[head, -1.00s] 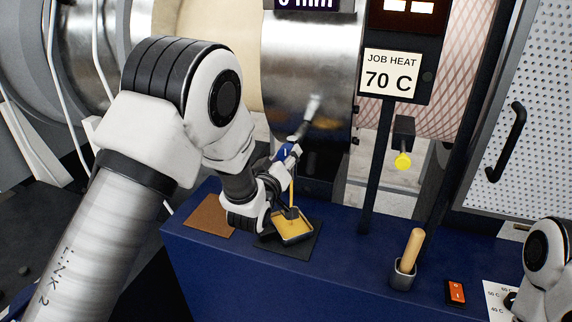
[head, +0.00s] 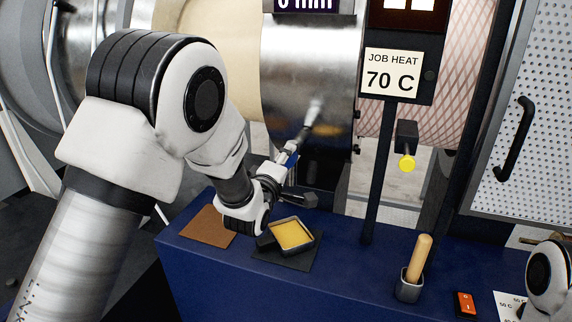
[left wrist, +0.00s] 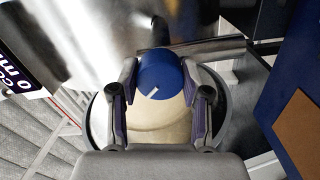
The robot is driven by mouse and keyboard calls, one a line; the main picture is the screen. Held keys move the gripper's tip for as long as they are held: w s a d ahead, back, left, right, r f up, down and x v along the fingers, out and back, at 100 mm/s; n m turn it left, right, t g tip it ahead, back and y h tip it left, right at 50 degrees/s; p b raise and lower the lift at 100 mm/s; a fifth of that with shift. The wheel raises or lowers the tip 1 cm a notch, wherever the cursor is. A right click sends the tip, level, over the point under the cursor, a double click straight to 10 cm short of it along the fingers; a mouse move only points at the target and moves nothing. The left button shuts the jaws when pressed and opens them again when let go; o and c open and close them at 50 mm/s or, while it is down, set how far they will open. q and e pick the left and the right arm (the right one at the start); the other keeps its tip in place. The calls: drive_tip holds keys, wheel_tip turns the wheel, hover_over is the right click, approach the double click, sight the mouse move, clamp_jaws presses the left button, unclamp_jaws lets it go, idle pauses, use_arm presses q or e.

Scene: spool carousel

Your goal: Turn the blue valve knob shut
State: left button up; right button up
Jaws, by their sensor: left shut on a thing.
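The blue valve knob (left wrist: 160,73) sits between the two fingers of my left gripper (left wrist: 160,88) in the left wrist view.
A dark tray (head: 270,243) holding yellow material sits on a blue bench (head: 340,277), below my left gripper. A brown mat (head: 207,227) lies to its left. A wooden handle stands in a cup (head: 408,289). A JOB HEAT sign (head: 391,73) stands behind.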

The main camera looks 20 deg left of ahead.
use_arm(q)
drive_tip(key=shift+n, duration=0.3)
drive_tip(key=o, duration=1.1)
drive_tip(key=shift+o, duration=0.2)
drive_tip(key=shift+s, duration=0.1)
drive_tip(key=s, duration=1.1)
drive_tip(key=shift+s+a, duration=0.25)
drive_tip(key=shift+s, duration=0.15)
drive_tip(key=shift+f, duration=0.1)
